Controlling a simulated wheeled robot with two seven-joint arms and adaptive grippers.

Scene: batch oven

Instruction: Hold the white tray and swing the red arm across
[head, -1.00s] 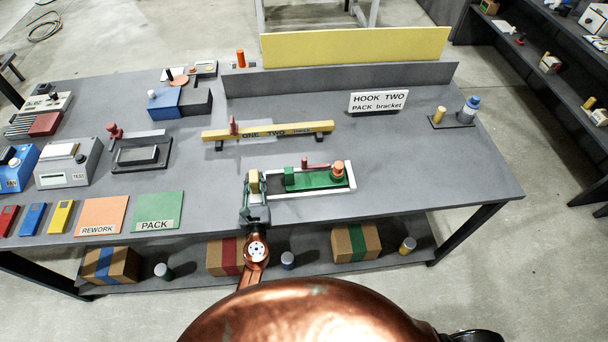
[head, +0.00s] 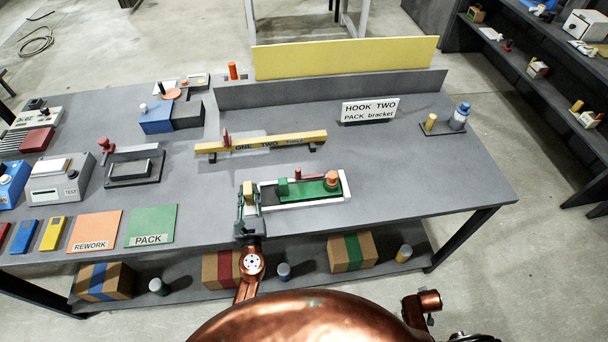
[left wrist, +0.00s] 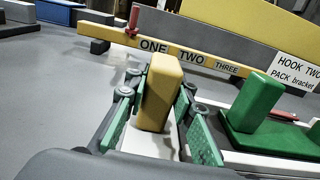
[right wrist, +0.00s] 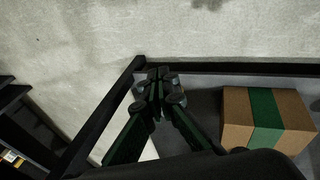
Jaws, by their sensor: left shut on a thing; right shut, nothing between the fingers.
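The white tray (head: 312,201) lies on the grey table near its front edge. A green plate (head: 312,190) with a green block (head: 283,187) sits on it. The red arm (head: 312,175) lies along the back of the plate, beside an orange knob (head: 332,179). My left gripper (head: 248,196) is at the tray's left end, shut on the yellow upright block (left wrist: 159,92) there, a finger on each side. My right gripper (right wrist: 158,88) is shut and empty, low in front of the table. My right arm shows at the bottom right of the head view.
A yellow bar marked ONE, TWO, THREE (head: 260,143) stands behind the tray. A sign reading HOOK TWO, PACK bracket (head: 369,110) is behind it to the right. Green PACK (head: 152,226) and orange REWORK (head: 94,232) mats lie left. A green-banded box (right wrist: 266,118) is on the lower shelf.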

